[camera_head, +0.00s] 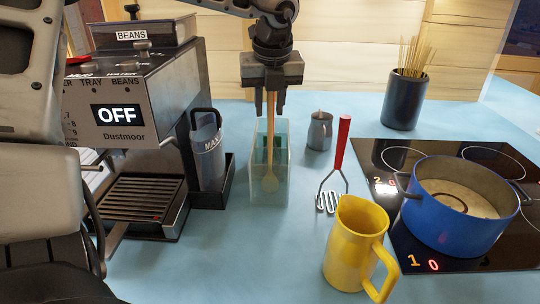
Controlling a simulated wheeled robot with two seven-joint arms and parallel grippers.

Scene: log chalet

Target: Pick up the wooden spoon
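The wooden spoon (270,160) stands upright, bowl down, in a clear pale-green container (281,180) in the middle of the counter. Its thin handle rises between the fingers of my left gripper (271,104), which points straight down from above. The fingers stand on either side of the handle, with what looks like a small gap, so the gripper appears open around it. The upper end of the handle is hidden by the gripper. My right gripper is not in view.
A coffee machine (120,110) and grey jug (209,155) stand close on the left. To the right are a small metal pitcher (320,133), a red-handled masher (341,145), a yellow jug (352,245), a blue pot (450,225) on the hob and a dark pasta holder (403,102). The front middle counter is clear.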

